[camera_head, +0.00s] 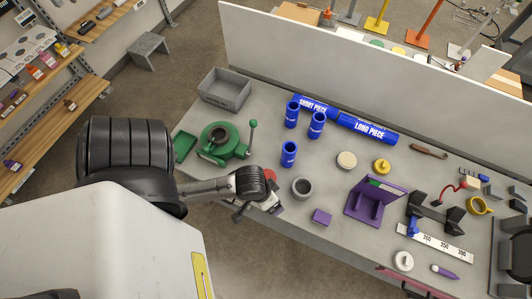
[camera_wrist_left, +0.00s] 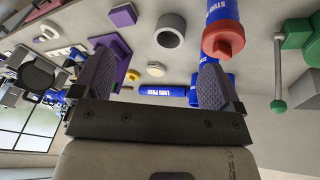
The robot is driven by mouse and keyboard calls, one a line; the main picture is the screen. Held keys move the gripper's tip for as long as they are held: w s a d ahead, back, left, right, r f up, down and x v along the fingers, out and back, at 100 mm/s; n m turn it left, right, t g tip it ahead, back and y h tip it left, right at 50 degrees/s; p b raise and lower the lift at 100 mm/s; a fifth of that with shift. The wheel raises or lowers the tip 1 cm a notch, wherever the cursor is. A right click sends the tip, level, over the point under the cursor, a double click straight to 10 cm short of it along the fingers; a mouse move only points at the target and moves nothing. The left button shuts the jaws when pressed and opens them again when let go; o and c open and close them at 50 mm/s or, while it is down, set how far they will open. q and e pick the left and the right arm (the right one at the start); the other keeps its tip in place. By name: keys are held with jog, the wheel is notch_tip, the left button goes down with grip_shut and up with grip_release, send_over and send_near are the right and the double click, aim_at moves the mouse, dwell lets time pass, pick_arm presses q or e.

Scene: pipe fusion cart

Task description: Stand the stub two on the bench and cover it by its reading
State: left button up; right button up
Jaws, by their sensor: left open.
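Three blue stubs stand upright on the bench, at the back left (camera_head: 291,114), the back right (camera_head: 316,124) and the front (camera_head: 289,154); I cannot read their numbers. A red cap (camera_head: 270,174) shows just behind my left gripper (camera_head: 260,211). A beige cap (camera_head: 346,160) and yellow cap (camera_head: 382,166) lie apart. My right gripper is not in view.
A green clamp (camera_head: 217,139) with an upright lever stands left. A grey cup (camera_head: 302,188), purple block (camera_head: 322,217) and purple holder (camera_head: 368,206) stand along the front. Long blue pieces (camera_head: 367,127) lie at the back. A white ruler (camera_head: 437,243) lies right.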

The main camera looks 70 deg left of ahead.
pick_arm(q)
jog(key=d+r+m, duration=0.1)
jog(key=m, duration=0.1)
jog(key=s+r+m, duration=0.1)
jog(key=s+d+r+m, duration=0.1)
jog(key=m, duration=0.1)
jog(key=shift+d+r+m+y, duration=0.3)
jog(key=shift+d, duration=0.05)
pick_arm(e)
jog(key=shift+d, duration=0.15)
pick_arm(q)
jog(key=shift+w, duration=0.1)
dwell(1.6)
dwell(0.4)
